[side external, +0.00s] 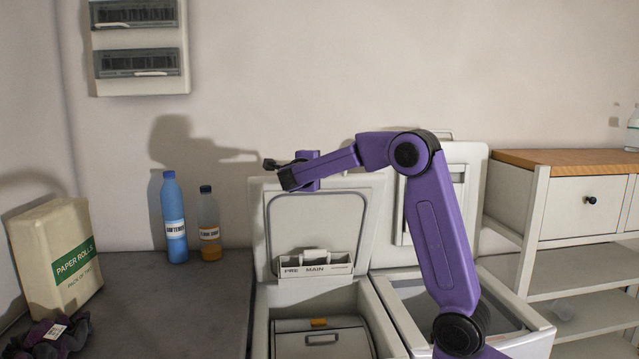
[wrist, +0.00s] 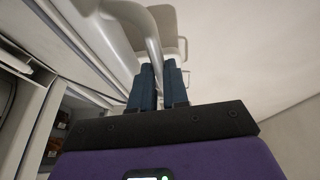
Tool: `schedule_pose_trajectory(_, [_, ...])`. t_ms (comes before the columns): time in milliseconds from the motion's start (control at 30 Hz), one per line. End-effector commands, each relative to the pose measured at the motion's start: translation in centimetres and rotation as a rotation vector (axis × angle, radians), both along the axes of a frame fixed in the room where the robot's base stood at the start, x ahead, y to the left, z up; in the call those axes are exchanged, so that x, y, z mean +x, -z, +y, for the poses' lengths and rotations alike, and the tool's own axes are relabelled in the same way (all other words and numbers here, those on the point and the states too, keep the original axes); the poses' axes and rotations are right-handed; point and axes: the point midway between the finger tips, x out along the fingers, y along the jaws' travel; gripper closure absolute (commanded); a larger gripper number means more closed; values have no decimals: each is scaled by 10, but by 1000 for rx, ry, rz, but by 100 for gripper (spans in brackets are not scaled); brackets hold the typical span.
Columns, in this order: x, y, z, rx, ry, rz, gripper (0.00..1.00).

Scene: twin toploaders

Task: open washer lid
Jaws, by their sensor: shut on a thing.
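The left toploader, the washer (side external: 392,318), has a detergent tray marked PRE and MAIN. Its pale lid (side external: 372,215) stands raised, close to upright, with the inner side facing the camera. The drum cover (side external: 322,343) shows inside the open top. My gripper (wrist: 158,78) is at the lid's top edge; its fingertips are hard to make out in the side view. In the wrist view the two blue fingers are close together, shut on a pale handle bar (wrist: 153,40) that runs up between them. The exact contact is partly hidden.
The right toploader (side external: 535,335) also has its lid (side external: 470,180) up, partly behind my arm. A blue bottle (side external: 172,215) and an orange bottle (side external: 209,225) stand on the counter (side external: 185,310) at left. A wooden-topped cabinet (side external: 570,158) is at right.

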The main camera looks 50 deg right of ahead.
Motion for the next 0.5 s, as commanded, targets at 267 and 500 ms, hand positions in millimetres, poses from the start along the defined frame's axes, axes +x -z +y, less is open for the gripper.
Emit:
schedule_pose_trajectory(267, [16, -20, -15, -17, -1, -15, 100])
schedule_pose_trajectory(500, [20, -22, -19, -15, -2, -15, 100])
